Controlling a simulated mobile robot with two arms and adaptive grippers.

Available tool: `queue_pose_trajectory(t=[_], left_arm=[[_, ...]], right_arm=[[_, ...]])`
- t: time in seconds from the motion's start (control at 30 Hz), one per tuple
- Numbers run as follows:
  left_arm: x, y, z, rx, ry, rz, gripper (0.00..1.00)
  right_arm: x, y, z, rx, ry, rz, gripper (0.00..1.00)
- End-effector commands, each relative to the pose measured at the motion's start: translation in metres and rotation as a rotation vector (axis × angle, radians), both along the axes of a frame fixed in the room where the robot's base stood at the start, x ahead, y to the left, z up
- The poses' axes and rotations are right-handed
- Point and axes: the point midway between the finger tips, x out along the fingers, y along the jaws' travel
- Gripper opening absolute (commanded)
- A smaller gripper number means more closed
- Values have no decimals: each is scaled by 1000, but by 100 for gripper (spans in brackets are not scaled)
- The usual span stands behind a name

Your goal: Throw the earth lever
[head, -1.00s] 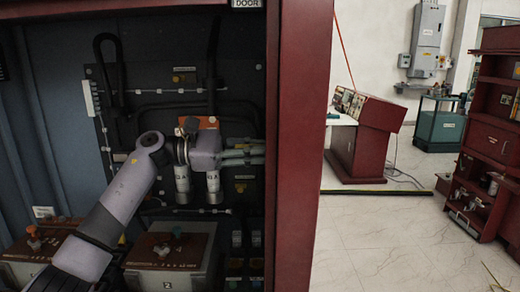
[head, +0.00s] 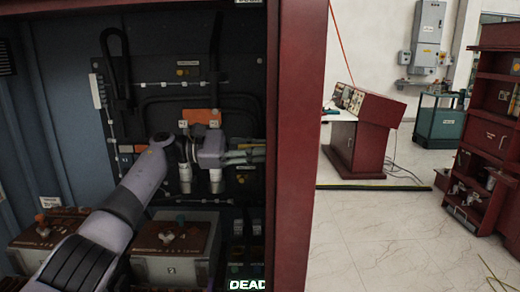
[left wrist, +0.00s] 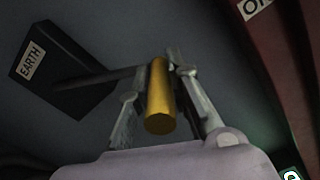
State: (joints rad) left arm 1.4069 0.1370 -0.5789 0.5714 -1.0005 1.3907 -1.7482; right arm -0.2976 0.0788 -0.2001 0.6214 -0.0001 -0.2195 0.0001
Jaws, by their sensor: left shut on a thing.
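In the left wrist view, the earth lever's yellow handle (left wrist: 160,100) sits between the two metal fingers of my left gripper (left wrist: 152,88). The gripper is shut on it. A dark bar runs from behind the left finger to a dark plate labelled EARTH (left wrist: 32,62). In the head view, my left gripper (head: 247,152) reaches right inside the cabinet. Its fingertips meet the cabinet's red front post, and the lever is hidden there. My right gripper is in neither view.
The red post (head: 292,150) stands close to the right of my left gripper. Boxes with knobs (head: 178,245) lie below the arm. A lit DEAD sign (head: 247,285) shows at the bottom. Clear floor (head: 385,235) lies right of the post, before a red console (head: 360,135).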

Motion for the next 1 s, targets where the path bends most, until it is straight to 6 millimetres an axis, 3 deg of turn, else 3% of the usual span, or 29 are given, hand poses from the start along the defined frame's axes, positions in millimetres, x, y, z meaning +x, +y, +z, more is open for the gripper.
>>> queue_pose_trajectory(t=[0.13,0.17,0.47,0.8,1.0], left_arm=[[-1,-1,-7,11,6,-6,0],[-1,-1,-7,11,6,-6,18],[-1,0,-5,7,3,-3,38],[0,3,-2,4,1,0,38],[1,32,-2,3,1,3,38]], right_arm=[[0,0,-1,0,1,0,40],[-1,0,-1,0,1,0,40],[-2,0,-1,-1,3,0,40],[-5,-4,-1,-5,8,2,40],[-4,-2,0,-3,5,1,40]])
